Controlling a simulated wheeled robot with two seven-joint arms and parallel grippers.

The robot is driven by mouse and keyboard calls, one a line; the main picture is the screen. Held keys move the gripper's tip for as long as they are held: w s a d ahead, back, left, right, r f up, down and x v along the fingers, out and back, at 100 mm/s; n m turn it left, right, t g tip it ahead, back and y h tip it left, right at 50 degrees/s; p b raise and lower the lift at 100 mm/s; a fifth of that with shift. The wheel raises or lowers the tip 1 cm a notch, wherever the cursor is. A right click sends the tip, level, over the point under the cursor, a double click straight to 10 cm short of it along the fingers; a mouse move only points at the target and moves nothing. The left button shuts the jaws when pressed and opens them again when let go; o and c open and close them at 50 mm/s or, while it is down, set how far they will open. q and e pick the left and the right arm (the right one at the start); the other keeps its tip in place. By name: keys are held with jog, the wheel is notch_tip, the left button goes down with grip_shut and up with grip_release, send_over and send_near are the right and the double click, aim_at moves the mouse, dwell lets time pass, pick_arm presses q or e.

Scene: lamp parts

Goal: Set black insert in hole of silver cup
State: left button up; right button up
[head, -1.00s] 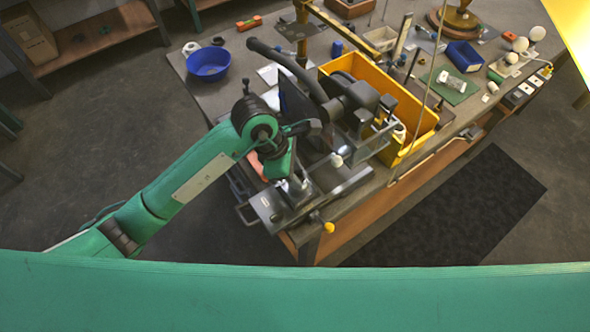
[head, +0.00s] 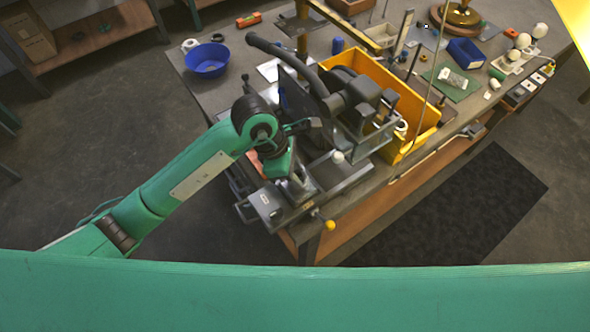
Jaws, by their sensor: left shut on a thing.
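My left gripper (head: 301,127) is at the end of the green arm from the left, above the near end of the workbench, beside the dark machine. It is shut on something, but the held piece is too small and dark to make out. I cannot pick out the black insert; it may be what the gripper holds. I cannot clearly pick out the silver cup either. A small shiny metal patch shows below the wrist, partly hidden by it. My right gripper is not in view.
A dark machine (head: 352,100) with a curved handle stands close right of the gripper. A yellow bin (head: 425,122) is behind it. A blue bowl (head: 207,62) sits at the bench's left edge. A grey vise-like fixture (head: 268,205) is at the near corner.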

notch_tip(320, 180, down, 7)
jog(key=b, duration=0.7)
dwell(7.0)
